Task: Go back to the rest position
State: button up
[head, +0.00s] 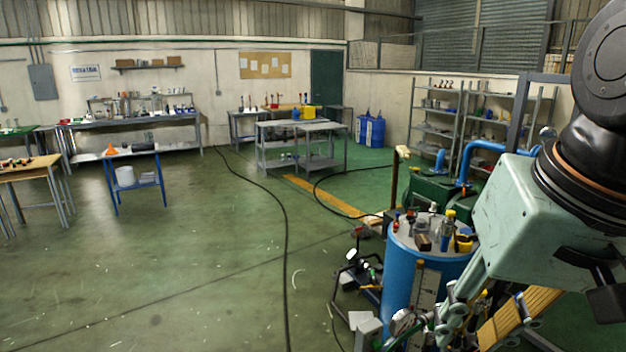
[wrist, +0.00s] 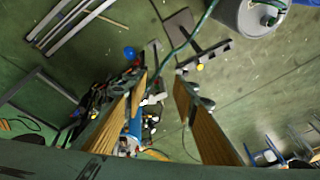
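My gripper (head: 478,328) is at the lower right of the head view, pointing down beside the blue drum (head: 400,285) and partly in front of it. In the wrist view my gripper (wrist: 160,85) shows two wood-coloured finger pads standing apart. The gap between them is empty of any held thing, and only the floor and distant clutter show through it. My gripper's lower end is cut off by the bottom edge of the head view.
Bottles and small tools stand on the drum's grey top (head: 425,238). Blue pipes (head: 485,150) and green equipment (head: 432,190) are behind it. Shelves (head: 435,125) line the back right. A black cable (head: 285,235) crosses the open floor. A blue table (head: 135,175) stands left.

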jog(key=s+d+f+n, duration=0.1)
jog(key=s+n, duration=0.1)
jog(key=s, duration=0.4)
jog(key=shift+s+h+b, duration=0.35)
jog(key=shift+h+b, duration=0.05)
jog(key=shift+b, duration=0.05)
